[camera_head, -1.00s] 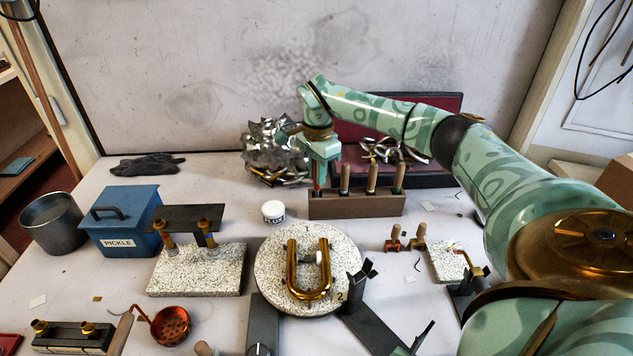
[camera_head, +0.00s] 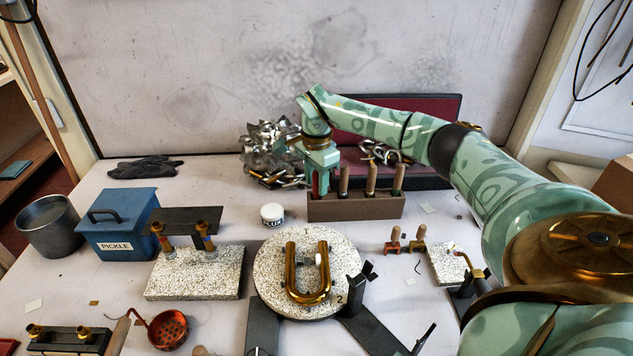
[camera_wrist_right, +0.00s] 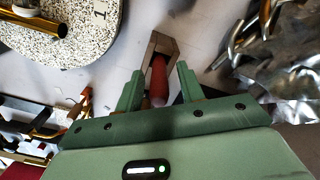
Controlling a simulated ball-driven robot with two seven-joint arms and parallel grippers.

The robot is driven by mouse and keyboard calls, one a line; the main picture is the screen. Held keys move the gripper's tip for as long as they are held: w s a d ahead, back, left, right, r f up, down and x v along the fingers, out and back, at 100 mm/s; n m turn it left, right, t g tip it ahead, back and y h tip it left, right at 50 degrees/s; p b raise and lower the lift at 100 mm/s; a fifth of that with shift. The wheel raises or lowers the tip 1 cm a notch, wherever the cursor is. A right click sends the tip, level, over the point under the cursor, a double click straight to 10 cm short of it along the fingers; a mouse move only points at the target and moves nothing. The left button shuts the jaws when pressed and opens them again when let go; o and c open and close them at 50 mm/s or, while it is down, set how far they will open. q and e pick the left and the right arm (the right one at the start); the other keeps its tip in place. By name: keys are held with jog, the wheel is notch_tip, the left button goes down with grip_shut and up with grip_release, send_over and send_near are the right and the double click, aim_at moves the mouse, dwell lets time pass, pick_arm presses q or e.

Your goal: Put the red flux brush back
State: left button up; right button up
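The red flux brush (camera_wrist_right: 158,82) shows as a red handle at the left end of the wooden rack (camera_head: 355,208), standing upright; its lower part is hidden by the rack. The rack's end also shows in the right wrist view (camera_wrist_right: 163,42). My right gripper (camera_head: 318,186) is over that end of the rack, pointing down. In the right wrist view its two fingers (camera_wrist_right: 158,88) stand either side of the red handle, with a gap on each side. My left gripper is not in view.
Several wooden-handled tools (camera_head: 371,180) stand in the rack right of the brush. Crumpled metal scrap (camera_head: 268,150) lies behind left of my gripper. A white flux jar (camera_head: 272,215) stands front left, and a round stone disc (camera_head: 268,262) with a brass U-tube (camera_head: 293,275) is in front.

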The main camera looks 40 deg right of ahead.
notch_tip(320, 180, up, 12)
jog(key=p, duration=0.3)
jog(key=shift+f, duration=0.2)
